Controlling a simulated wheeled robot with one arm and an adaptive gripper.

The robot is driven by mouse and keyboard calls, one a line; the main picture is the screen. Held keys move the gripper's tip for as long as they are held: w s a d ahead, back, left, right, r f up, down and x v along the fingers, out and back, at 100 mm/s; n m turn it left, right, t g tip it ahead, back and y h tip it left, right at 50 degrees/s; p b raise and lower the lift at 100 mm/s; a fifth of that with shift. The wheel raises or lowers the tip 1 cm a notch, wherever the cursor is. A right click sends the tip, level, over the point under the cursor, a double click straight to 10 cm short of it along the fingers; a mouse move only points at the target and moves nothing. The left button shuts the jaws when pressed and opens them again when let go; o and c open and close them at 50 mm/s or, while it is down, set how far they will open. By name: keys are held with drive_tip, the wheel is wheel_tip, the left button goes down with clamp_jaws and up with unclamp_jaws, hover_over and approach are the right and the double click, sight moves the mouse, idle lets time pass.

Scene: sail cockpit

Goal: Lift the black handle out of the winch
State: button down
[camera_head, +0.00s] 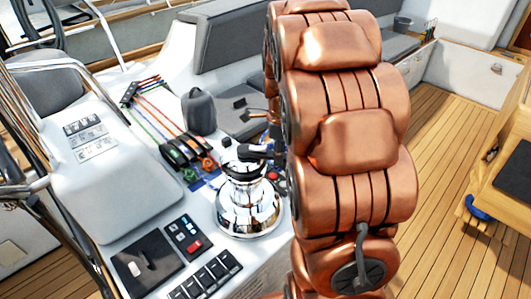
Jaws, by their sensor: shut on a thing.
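The chrome winch (249,212) stands on the white cockpit console, left of my copper arm. The black handle (256,152) lies across the winch top and runs right, where my arm hides its far part. My gripper (275,138) shows only as a dark sliver at the arm's left edge, by the right part of the handle. It is shut on the handle; its fingertips are mostly hidden. Whether the handle is still seated in the winch socket cannot be told.
Rope clutches (182,152) with coloured lines and a dark grey bag-like object (199,112) sit behind the winch. A switch panel (205,275) is in front. Grey seats (235,35) line the back. Wooden deck (445,140) is open at right, beside a wooden table (510,185).

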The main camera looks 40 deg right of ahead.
drive_tip(key=shift+r, duration=0.15)
drive_tip(key=shift+r+p, duration=0.55)
drive_tip(key=shift+r, duration=1.85)
